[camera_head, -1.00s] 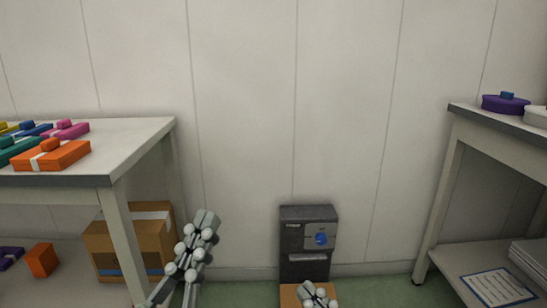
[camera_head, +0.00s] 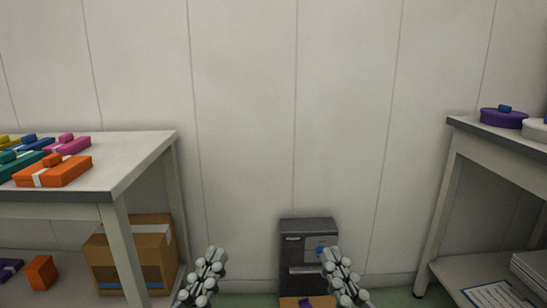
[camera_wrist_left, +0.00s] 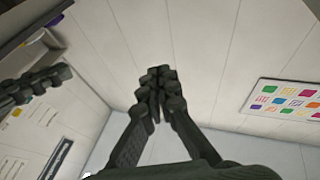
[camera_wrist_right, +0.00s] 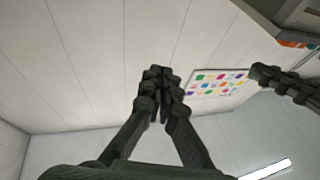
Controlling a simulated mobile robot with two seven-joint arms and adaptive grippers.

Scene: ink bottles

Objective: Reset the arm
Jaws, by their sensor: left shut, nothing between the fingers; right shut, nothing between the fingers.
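My left gripper (camera_head: 213,262) is shut and empty, raised in front of the wall to the right of the left table. My right gripper (camera_head: 330,262) is shut and empty, in front of the dark machine on the floor. Its fingers hide part of that machine's front. In the left wrist view the left fingers (camera_wrist_left: 158,72) are together with nothing between them. In the right wrist view the right fingers (camera_wrist_right: 158,72) are also together and empty. The two grippers are apart and at about the same height.
A table (camera_head: 150,150) at left bears several coloured boxes, with a cardboard box (camera_head: 150,255) below. A dark machine (camera_head: 300,228) stands by the wall. A shelf (camera_head: 450,150) at right bears a purple round container (camera_head: 500,119).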

